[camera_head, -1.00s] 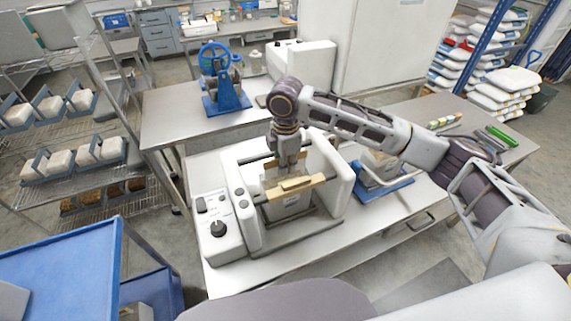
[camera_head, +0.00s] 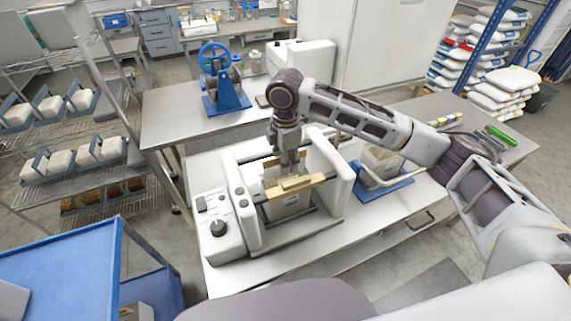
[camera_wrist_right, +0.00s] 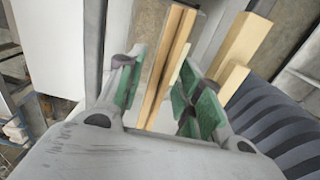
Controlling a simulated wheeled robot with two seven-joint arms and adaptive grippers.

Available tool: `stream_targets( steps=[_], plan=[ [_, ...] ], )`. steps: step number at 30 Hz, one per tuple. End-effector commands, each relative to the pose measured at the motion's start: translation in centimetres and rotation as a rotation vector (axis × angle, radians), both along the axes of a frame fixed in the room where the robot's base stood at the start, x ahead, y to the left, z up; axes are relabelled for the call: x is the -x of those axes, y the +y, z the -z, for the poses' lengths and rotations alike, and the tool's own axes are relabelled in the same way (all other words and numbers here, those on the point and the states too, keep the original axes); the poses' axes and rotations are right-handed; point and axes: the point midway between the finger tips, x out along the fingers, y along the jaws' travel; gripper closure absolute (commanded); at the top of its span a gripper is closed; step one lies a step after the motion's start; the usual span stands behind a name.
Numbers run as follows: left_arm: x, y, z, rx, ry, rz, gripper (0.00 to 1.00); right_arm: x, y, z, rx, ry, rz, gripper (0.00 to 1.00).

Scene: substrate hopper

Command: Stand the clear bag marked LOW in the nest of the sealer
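The sealer (camera_head: 240,206) is a white machine with pale wooden bars (camera_head: 297,183) across its middle. A greyish, clear-looking bag (camera_head: 291,202) is upright between its sides, under the front bar. Its upper part is mostly hidden and I cannot read any mark on it. My right gripper (camera_head: 289,166) points down over the sealer, just behind the front bar. In the right wrist view its green-padded fingers (camera_wrist_right: 160,92) stand apart, with wooden strips (camera_wrist_right: 172,60) visible beyond and between them. I see nothing clearly clamped. My left gripper is out of view.
A blue stand (camera_head: 388,188) with a brown-filled clear bag (camera_head: 382,162) is right of the sealer. A blue hand-wheel device (camera_head: 226,92) stands on the rear table. Wire shelves (camera_head: 95,130) are at left. The table front is bare.

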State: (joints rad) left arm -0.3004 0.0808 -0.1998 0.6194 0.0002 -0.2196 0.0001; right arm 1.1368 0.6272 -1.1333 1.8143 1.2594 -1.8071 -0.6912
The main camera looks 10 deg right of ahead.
Motion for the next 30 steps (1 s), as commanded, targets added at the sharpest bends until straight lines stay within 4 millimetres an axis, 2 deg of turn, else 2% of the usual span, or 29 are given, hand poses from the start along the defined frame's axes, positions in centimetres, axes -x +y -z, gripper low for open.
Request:
stream_targets(
  steps=[18,24,30],
  plan=[
    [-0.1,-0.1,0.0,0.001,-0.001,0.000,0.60,0.1,0.1,-8.6,-0.001,-0.002,-0.002,0.64],
    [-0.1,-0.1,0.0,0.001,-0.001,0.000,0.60,0.1,0.0,-10.0,-0.001,-0.001,-0.001,0.64],
    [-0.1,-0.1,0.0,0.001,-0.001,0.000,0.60,0.1,0.0,-10.2,-0.001,0.000,-0.001,0.64]
  ],
)
